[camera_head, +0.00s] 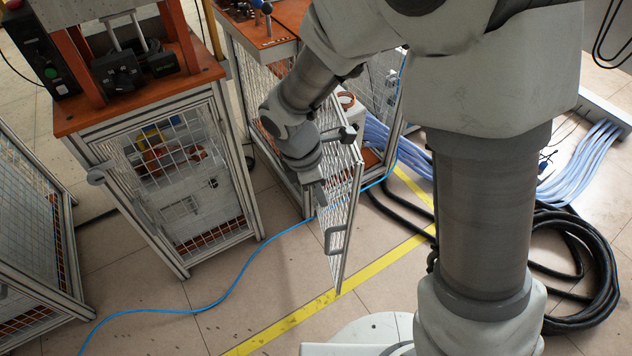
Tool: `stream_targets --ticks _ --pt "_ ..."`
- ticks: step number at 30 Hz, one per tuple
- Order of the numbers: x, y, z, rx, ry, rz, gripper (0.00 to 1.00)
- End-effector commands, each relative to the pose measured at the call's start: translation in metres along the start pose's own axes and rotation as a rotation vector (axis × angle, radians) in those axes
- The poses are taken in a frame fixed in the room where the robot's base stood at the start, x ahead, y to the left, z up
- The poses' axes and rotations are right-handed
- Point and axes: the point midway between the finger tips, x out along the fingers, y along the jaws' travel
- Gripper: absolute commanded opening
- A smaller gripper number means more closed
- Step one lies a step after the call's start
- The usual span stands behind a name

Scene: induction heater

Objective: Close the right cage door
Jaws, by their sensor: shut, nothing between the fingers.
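The right cage door (350,198) is a narrow mesh panel in a pale metal frame. It stands open, swung out toward me and seen nearly edge-on, with a grey handle (334,240) low on its face. The right cage (239,88) behind it has an orange-brown top, and its inside shows partly past my arm. My gripper (320,196) is shut and empty. It points down just left of the door, above the handle in the picture. I cannot tell whether it touches the mesh. My forearm hides part of the cage front.
A second mesh cage (182,190) with its door shut stands to the left, and another mesh panel (28,240) is at the far left. A blue cable (232,284) and black hoses (570,235) lie on the floor. Tiled floor with a yellow line (300,315) is open in front.

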Motion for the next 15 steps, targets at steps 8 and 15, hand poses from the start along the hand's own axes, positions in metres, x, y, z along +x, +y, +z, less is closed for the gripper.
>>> stream_targets --ticks 8,15 --pt "0.025 0.000 0.028 0.005 0.000 0.000 0.00" --pt "0.026 -0.001 0.039 0.001 0.000 -0.001 0.00"
